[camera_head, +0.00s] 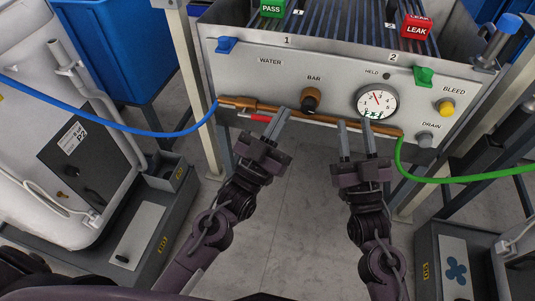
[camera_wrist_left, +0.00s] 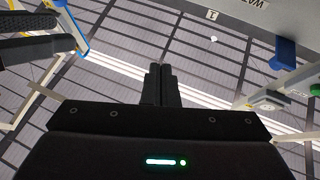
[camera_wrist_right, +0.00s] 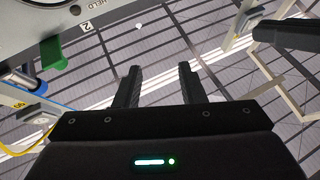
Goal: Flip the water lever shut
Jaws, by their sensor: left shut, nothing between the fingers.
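The blue water lever (camera_head: 226,44) sticks out at the upper left of the grey panel (camera_head: 238,80), above the WATER label. A blue lever also shows at the right of the left wrist view (camera_wrist_left: 284,53). My left gripper (camera_head: 282,112) is shut and empty, below and to the right of the lever and apart from it. Its closed fingers overlap the panel's lower edge in the head view. My right gripper (camera_head: 355,125) is open and empty, its fingertips below the gauge in the picture. They also show spread in the right wrist view (camera_wrist_right: 157,75).
A blue hose (camera_head: 120,126) and a green hose (camera_head: 460,179) run out sideways. Grey floor shows below.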

